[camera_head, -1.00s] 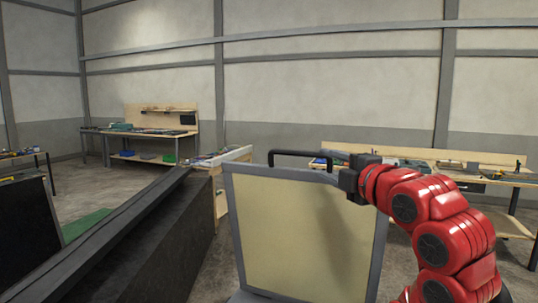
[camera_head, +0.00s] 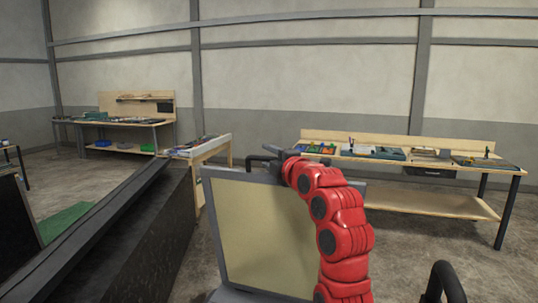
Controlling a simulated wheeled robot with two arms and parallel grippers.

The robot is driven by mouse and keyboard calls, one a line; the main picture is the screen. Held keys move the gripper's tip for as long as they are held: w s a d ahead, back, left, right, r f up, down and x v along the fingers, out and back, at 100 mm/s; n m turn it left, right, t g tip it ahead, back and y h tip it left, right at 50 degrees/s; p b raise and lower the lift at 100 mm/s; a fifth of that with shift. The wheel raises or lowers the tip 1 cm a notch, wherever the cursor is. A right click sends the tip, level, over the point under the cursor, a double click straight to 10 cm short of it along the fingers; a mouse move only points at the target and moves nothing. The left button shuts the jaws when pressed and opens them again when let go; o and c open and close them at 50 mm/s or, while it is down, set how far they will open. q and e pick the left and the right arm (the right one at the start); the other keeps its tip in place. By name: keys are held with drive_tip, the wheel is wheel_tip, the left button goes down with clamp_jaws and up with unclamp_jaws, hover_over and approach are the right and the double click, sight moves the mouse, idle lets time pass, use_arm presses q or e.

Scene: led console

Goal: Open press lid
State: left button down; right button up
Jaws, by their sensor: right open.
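The press lid (camera_head: 258,235) is a pale yellowish panel in a grey frame, standing raised and nearly upright in the lower middle. A black bar handle (camera_head: 262,159) shows at its top edge, its right part hidden by my gripper. My right gripper (camera_head: 283,154) is at the top of the lid, beside the handle. It is open, but its fingers are small and partly hidden, so contact with the handle cannot be told. My red right arm crosses in front of the lid's right side. My left gripper is not in view.
A long dark machine side (camera_head: 130,240) runs along the left of the lid. Workbenches with tools stand behind at the left (camera_head: 125,122) and right (camera_head: 440,155). A black curved bar (camera_head: 446,281) rises at the bottom right. Open floor lies right of my arm.

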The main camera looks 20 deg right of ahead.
clamp_jaws()
idle(1.4)
